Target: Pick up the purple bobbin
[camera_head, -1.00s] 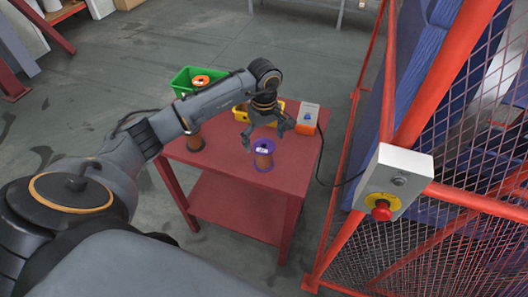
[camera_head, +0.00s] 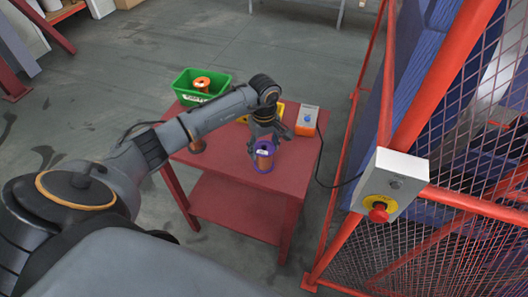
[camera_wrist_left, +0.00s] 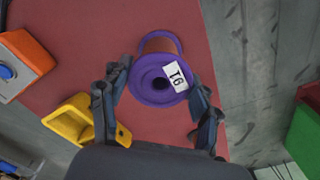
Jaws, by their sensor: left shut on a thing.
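The purple bobbin (camera_head: 263,161) stands upright on the red table. It has purple flanges, a copper-brown winding and a white label with a number. In the left wrist view, the purple bobbin (camera_wrist_left: 158,84) shows its round top flange and dark centre hole. My left gripper (camera_head: 264,140) is over it from above, shut on it. In the left wrist view, the fingers of my left gripper (camera_wrist_left: 160,88) sit on both sides of the top flange. The bobbin still appears to rest on the table. My right gripper is not in view.
The red table (camera_head: 232,194) also bears a green crate (camera_head: 186,88) with an orange bobbin (camera_head: 202,84), a yellow bin (camera_wrist_left: 70,121), a grey-orange button box (camera_head: 307,121) and a brown bobbin partly behind my arm. A red mesh fence (camera_head: 440,240) stands right.

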